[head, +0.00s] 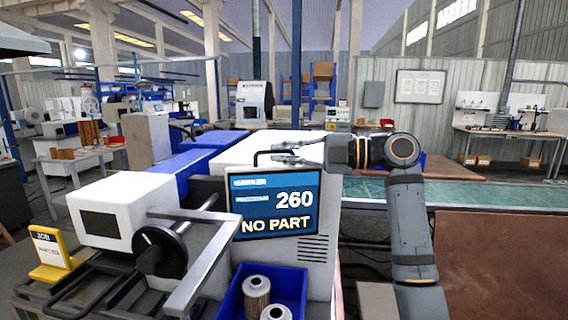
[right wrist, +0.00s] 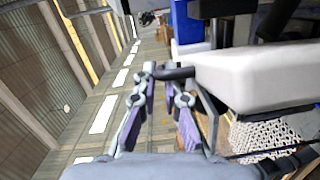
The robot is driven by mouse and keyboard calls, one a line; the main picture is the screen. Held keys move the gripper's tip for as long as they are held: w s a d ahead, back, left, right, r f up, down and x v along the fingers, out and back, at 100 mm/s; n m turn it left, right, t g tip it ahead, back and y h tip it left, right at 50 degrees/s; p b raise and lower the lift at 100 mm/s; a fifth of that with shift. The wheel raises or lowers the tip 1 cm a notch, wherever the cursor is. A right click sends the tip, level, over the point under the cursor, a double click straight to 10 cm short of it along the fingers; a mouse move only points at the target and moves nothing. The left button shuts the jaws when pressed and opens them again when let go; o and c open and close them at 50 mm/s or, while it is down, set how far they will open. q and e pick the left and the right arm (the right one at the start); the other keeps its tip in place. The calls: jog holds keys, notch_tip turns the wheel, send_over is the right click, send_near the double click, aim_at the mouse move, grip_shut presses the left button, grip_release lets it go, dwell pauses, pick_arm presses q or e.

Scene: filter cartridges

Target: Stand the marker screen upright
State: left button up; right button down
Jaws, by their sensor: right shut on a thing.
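The marker screen (head: 275,205) is a dark panel with a blue display reading "260" and "NO PART". It stands at the front of the white marking machine (head: 240,155) and faces me, looking close to upright. Its exact tilt is hard to judge. A black bent handle (head: 262,156) rises from its top edge. My right gripper (head: 285,153) reaches in from the right and is shut on this handle. In the right wrist view, the fingers of my right gripper (right wrist: 165,98) are at the black handle (right wrist: 174,72). My left gripper is not in view.
A blue bin (head: 232,303) with filter cartridges (head: 257,292) stands below the screen. A handwheel (head: 160,250) and grey bracket (head: 205,260) are to the left, near a yellow sign (head: 50,255). A green conveyor (head: 470,193) runs behind; a brown tabletop (head: 500,255) lies right.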

jog(key=c, duration=1.7)
grip_release()
jog(key=shift+c, duration=0.2)
jog(key=shift+s+d, duration=0.1)
jog(key=shift+s, duration=0.05)
jog(key=shift+d, duration=0.45)
jog(key=v, duration=1.1)
jog(key=shift+s, duration=0.15)
